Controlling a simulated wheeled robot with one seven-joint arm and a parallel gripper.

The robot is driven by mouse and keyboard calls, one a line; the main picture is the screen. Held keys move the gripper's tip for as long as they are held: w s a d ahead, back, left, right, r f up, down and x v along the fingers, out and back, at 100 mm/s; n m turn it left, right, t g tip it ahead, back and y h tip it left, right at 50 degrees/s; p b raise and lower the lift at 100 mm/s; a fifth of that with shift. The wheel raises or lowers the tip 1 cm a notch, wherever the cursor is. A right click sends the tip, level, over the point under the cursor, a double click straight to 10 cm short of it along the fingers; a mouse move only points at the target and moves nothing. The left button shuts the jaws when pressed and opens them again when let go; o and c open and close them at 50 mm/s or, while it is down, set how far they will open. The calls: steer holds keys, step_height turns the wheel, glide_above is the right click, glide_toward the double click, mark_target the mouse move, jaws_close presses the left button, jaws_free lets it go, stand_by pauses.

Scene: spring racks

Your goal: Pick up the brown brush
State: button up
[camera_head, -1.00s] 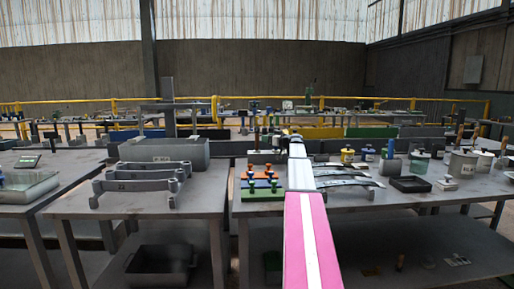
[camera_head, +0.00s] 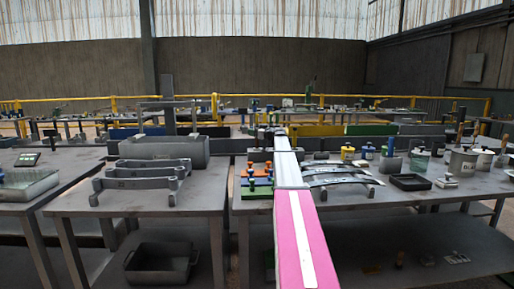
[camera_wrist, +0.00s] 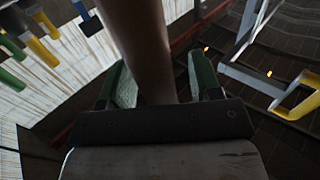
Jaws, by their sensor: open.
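A smooth brown shaft, which looks like the brown brush (camera_wrist: 140,35), fills the upper middle of the wrist view and runs down between my fingers. Its ends are out of sight, and no bristles show. My gripper (camera_wrist: 160,78) is open, with one green-padded finger on each side of the shaft. In the head view my pink and white arm reaches over the middle bench, and my gripper is too small and hidden there to make out.
Green and orange blocks with blue knobs (camera_head: 257,188) stand just left of my arm on the bench (camera_head: 350,205). Curved grey strips (camera_head: 338,180) and a black tray (camera_head: 410,182) lie to the right. A grey bin (camera_head: 165,148) stands on the left bench.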

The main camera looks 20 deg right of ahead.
steer(key=shift+w+a, duration=0.1)
steer(key=c, duration=1)
